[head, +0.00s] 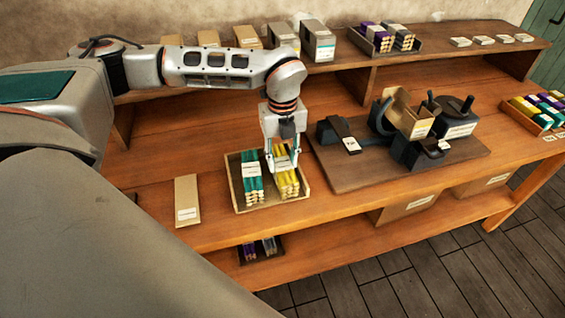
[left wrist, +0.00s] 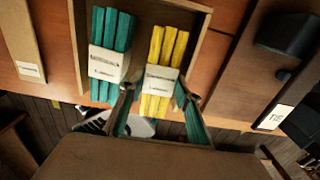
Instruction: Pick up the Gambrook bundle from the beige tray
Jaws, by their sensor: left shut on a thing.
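A beige tray (head: 233,188) on the bench holds a teal bundle (head: 252,186) on its left and a yellow bundle (head: 288,186) on its right. Each bundle has a white paper band with print too small for me to read, so I cannot tell which one is Gambrook. My left gripper (head: 283,168) reaches down from above and is shut on the yellow bundle (left wrist: 157,100), its fingers on either side of it near the band. The yellow bundle appears still within the tray. The teal bundle (left wrist: 108,62) lies beside the left finger. My right gripper is out of view.
A dark press with a handwheel (head: 458,110) stands on a board right of the tray. A flat brown packet (head: 187,198) lies to the left. More bundles (head: 540,108) sit at far right.

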